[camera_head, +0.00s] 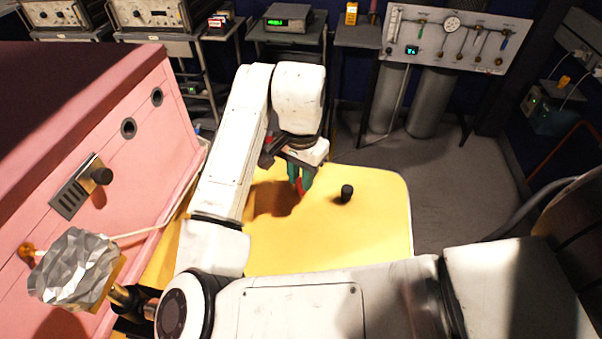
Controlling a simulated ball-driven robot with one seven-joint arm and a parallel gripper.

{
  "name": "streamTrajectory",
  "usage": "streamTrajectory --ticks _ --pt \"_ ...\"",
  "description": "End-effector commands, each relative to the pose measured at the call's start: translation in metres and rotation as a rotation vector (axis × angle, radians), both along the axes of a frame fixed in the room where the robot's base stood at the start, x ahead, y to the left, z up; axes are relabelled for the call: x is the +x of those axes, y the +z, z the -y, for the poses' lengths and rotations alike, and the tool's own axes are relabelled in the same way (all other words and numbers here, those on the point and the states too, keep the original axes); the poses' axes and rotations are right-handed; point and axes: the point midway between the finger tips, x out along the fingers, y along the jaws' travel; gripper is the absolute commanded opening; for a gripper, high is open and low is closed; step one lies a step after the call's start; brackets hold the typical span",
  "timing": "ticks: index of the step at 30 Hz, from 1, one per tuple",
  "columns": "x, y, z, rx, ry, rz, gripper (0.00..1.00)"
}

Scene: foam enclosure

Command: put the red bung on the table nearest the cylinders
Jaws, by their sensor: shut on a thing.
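My gripper (301,184) is over the yellow surface, pointing down, with its teal fingers shut on the red bung (299,187). Only part of the bung shows between and below the fingers. Whether it touches the surface is hard to tell. Two grey cylinders (431,103) stand at the back right, under a light gauge panel. The table nearest them (357,37) is a small dark one just to their left, well beyond my gripper. A yellow meter (351,14) and a small dark upright item (373,8) stand at its back.
A black bung-like piece (346,193) stands on the yellow surface (377,229), right of my gripper. A pink foam-like wall (105,150) rises at the left. Another table (287,37) holds a grey instrument (289,17). Grey floor at the right is open.

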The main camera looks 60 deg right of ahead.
Motion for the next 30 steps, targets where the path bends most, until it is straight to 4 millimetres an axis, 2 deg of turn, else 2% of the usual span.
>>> streamTrajectory --ticks 1,10,22,30 --pt "0.000 -0.001 0.000 0.000 0.000 0.000 0.27" --pt "0.000 0.000 0.000 0.000 0.000 0.000 0.55" --pt "0.000 0.006 0.000 0.000 0.000 0.000 0.55" --pt "0.000 0.035 0.000 0.000 0.000 0.000 0.55"
